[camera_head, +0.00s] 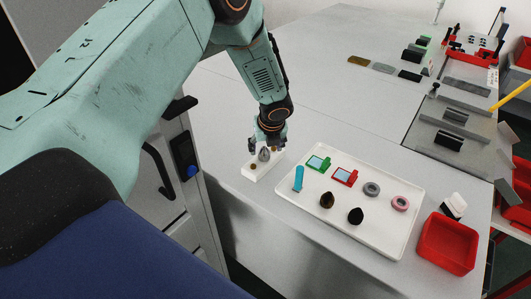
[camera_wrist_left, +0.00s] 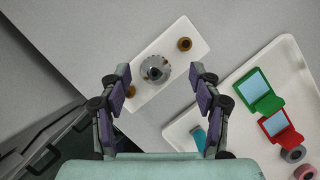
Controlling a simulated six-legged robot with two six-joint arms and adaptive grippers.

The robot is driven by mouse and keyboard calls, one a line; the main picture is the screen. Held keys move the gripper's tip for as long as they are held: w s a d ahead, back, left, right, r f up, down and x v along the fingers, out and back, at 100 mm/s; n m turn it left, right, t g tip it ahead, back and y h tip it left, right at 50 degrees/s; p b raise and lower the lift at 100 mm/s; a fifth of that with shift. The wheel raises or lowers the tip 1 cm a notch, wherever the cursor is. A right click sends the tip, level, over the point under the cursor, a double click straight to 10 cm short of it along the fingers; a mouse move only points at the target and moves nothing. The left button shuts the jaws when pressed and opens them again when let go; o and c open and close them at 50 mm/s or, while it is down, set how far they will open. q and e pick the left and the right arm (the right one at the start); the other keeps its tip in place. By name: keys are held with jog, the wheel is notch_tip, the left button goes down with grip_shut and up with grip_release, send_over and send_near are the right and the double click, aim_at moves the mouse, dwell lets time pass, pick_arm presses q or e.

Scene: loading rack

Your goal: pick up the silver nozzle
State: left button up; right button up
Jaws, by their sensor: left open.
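The silver nozzle (camera_wrist_left: 155,70) stands on a small white block (camera_wrist_left: 185,32), seen from above in the left wrist view. In the head view the nozzle (camera_head: 264,154) is a grey cone on the white block (camera_head: 255,175), just under my left gripper. My left gripper (camera_wrist_left: 158,100) is open, its two fingers apart on either side and slightly below the nozzle in the wrist picture. No contact with the nozzle shows. One brown piece (camera_wrist_left: 185,44) sits at the block's far end, another (camera_wrist_left: 130,90) beside the left finger. My right gripper is not in view.
A white tray (camera_head: 385,240) right of the block holds a blue piece (camera_head: 298,178), green and red framed pieces, rings and dark cones. A red bin (camera_head: 447,244) stands further right. The table behind the block is clear.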

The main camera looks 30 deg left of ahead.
pick_arm(q)
jog(key=shift+a+f, duration=0.2)
jog(key=shift+f, duration=0.3)
jog(key=shift+s+a+f, duration=0.2)
jog(key=shift+s+f, duration=0.1)
jog(key=shift+f, duration=0.05)
jog(key=shift+w+d+f, duration=0.15)
jog(key=shift+w, duration=0.1)
jog(key=shift+c, duration=1)
jog(key=shift+s, duration=0.25)
jog(key=c, duration=0.6)
jog(key=shift+w, duration=0.15)
jog(key=c, duration=0.4)
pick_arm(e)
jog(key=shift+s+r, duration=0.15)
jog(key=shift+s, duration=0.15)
